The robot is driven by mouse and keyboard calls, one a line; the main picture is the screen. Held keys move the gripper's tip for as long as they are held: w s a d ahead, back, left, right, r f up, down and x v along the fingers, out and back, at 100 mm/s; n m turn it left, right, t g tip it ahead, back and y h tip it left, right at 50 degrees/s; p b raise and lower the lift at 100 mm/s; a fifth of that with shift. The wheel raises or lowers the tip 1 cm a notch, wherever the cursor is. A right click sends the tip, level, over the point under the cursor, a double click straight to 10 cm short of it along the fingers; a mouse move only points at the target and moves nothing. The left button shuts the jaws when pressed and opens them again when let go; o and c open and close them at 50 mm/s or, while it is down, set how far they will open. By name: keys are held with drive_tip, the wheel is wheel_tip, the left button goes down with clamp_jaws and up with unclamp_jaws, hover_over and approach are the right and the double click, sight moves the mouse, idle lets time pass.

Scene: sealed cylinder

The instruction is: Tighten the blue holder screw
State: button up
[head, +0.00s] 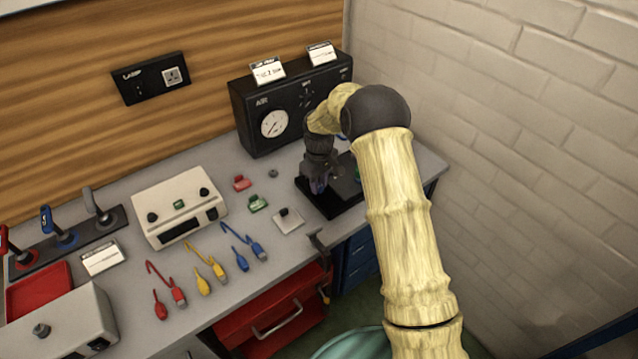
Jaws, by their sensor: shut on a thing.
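My gripper (318,180) points down over the left part of a black base plate (338,207) near the right end of the bench. It is shut on a small bluish part, which I take to be the blue holder screw (318,187). Only a little blue shows between the fingers. The fingers and my wrist hide most of the screw and its holder. How far the screw is turned in cannot be seen. A small green spot (357,174) shows on the plate, just left of my arm.
A black panel with a round gauge (274,123) stands close behind my gripper. A grey square block (287,221), a green piece (258,203) and a red piece (242,183) lie to the left. A clamp (318,242) sits at the front edge. A brick wall is at right.

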sight(320, 186)
drive_tip(key=shift+w+r, duration=0.2)
drive_tip(key=shift+r, duration=0.1)
drive_tip(key=o, duration=0.7)
drive_tip(key=shift+s, duration=0.15)
drive_tip(key=shift+f, duration=0.1)
wheel_tip(320, 186, up, 18)
drive_tip(key=b, duration=0.2)
drive_tip(key=shift+f+b, duration=0.25)
drive_tip(key=shift+b, duration=0.05)
